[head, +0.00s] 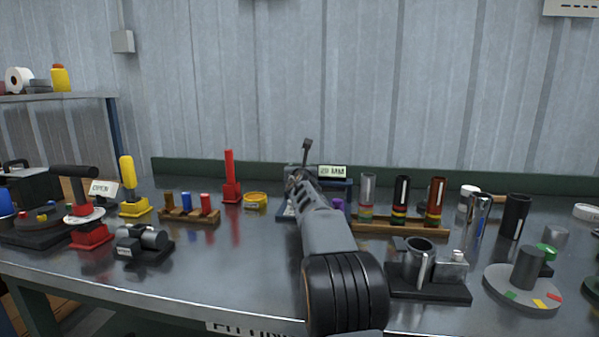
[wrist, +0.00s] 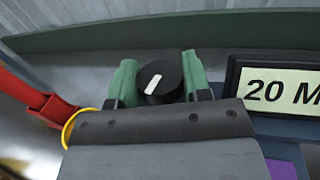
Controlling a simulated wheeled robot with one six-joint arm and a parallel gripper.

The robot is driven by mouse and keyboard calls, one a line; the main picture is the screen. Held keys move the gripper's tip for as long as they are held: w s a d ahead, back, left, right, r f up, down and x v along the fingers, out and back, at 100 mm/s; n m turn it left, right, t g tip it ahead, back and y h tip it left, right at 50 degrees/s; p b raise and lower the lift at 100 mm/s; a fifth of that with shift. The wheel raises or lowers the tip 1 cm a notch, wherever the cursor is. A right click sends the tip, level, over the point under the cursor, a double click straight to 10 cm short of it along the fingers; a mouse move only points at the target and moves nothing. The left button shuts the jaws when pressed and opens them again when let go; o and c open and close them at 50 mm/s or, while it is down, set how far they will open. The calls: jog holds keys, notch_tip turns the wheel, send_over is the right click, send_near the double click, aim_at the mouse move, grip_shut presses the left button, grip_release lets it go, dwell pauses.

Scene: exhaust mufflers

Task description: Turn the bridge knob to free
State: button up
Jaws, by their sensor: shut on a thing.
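A round black knob (wrist: 172,86) with a white pointer line shows in the wrist view, beside the "20 MM" sign (wrist: 285,90). In the head view my arm reaches over the bench to the back middle, and the knob is hidden there. The sign also shows in the head view (head: 332,171). No marks around the knob can be read.
The red upright handle (head: 231,175) and yellow ring (head: 255,201) stand left of my arm. A wooden rack (head: 400,228) with several striped cylinders stands right of it. A black fixture (head: 430,287) sits nearer, close to my arm. The bench (head: 230,265) is clear at front left of my arm.

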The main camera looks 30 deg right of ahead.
jog(key=o, duration=0.9)
jog(key=shift+o, duration=0.2)
jog(key=shift+s, duration=0.1)
jog(key=b+v, duration=0.3)
jog(key=v, duration=1)
jog(key=shift+s+a, duration=0.2)
jog(key=shift+s, duration=0.05)
